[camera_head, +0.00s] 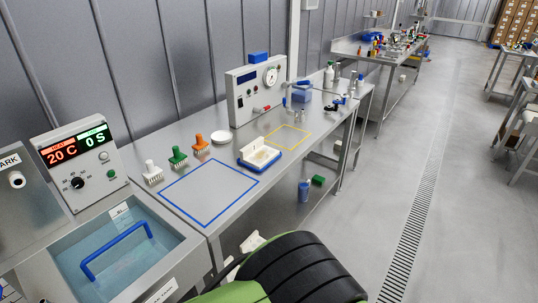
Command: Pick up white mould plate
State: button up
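A small white piece with an upright handle and a toothed lower edge (152,172) stands on the steel bench at the left, behind the blue outlined square. It looks like the white mould plate, but it is too small to be sure. A flat white round disc (222,137) lies further right. A white open tray with a blue base (247,160) sits at the right corner of the blue square. My green and black arm fills the bottom middle.
Similar green (177,156) and orange (200,143) pieces stand beside the white one. A water bath with a blue handle (117,248) is at left. A gauge box (253,93) stands behind. The blue square (186,210) and yellow square (288,151) are mostly clear.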

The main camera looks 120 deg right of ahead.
aim_at(257, 155)
jog(key=k, duration=0.7)
jog(key=k+l, duration=0.15)
jog(key=k, duration=0.55)
jog(key=k+l, duration=0.45)
jog(key=l, duration=0.15)
jog(key=k+l+z, duration=0.1)
jog(key=k+l, duration=0.35)
jog(key=l, duration=0.7)
